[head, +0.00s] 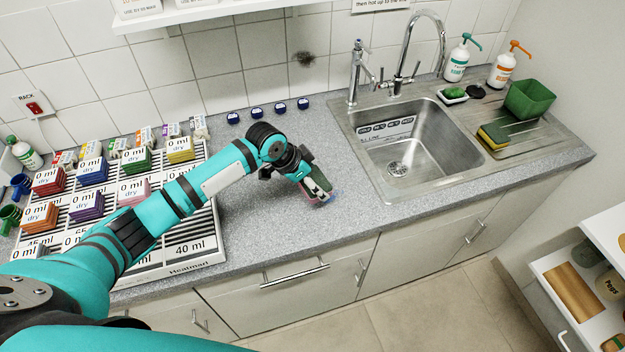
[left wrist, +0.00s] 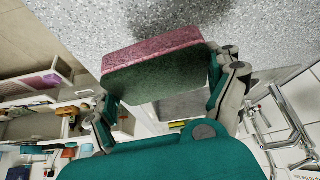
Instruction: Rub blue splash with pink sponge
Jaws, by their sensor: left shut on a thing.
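The pink sponge (left wrist: 155,78) has a pink layer and a dark green layer. My left gripper (head: 317,188) is shut on it, with a finger at each end in the left wrist view. In the head view the sponge (head: 322,181) is partly covered by the fingers and is low over the grey counter, left of the sink. Its pink side faces the counter; I cannot tell if it touches. A faint blue splash (head: 333,196) shows on the counter just right of the sponge. The rest of it may be hidden under the sponge. My right gripper is not in view.
A steel sink (head: 432,150) with taps is right of the gripper. Another sponge (head: 493,136) and a green container (head: 529,99) are on its drainboard. A striped rack (head: 205,240) with coloured boxes is at left. Several blue caps (head: 256,112) line the wall.

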